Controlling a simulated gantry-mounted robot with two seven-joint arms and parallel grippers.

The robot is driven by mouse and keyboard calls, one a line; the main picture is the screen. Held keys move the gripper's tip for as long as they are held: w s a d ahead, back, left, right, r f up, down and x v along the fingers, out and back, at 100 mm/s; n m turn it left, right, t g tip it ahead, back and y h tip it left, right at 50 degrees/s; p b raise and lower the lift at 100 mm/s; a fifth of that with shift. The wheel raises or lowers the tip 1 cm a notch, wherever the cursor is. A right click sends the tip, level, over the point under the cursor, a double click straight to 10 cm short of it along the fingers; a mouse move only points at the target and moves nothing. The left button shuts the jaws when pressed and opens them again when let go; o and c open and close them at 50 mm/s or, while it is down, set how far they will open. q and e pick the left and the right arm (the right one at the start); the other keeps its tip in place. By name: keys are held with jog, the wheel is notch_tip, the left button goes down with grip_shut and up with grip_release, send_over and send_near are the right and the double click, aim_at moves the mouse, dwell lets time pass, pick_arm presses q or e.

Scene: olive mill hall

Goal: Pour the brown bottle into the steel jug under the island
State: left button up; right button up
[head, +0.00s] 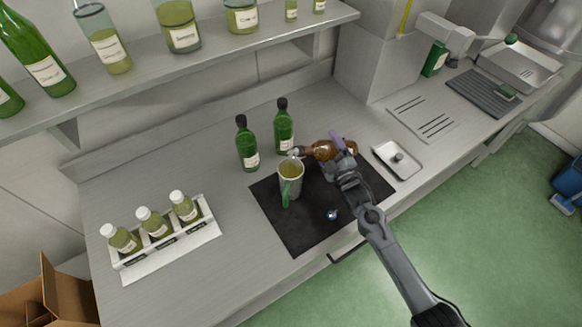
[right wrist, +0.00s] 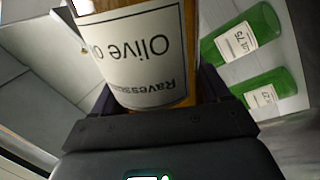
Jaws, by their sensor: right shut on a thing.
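The brown bottle (head: 324,150) lies tipped nearly level in my right gripper (head: 336,155), its neck pointing left over the rim of the steel jug (head: 293,187). In the right wrist view the bottle (right wrist: 148,55) fills the space between my fingers, its "Olive o…" label upside down. The jug stands upright on a dark mat (head: 310,218), with a green handle towards the front. Yellow-green liquid shows inside its mouth. I cannot make out a stream. My left gripper is not in view.
Two green bottles (head: 247,145) (head: 284,128) stand close behind the jug. A small steel tray (head: 398,160) lies right of the mat. A white rack (head: 170,250) with 3 small bottles stands at left. A shelf (head: 190,62) with bottles overhangs the back.

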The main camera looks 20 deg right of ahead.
jog(key=shift+s+a+r, duration=0.1)
jog(key=shift+r, duration=0.2)
jog(key=shift+n, duration=0.3)
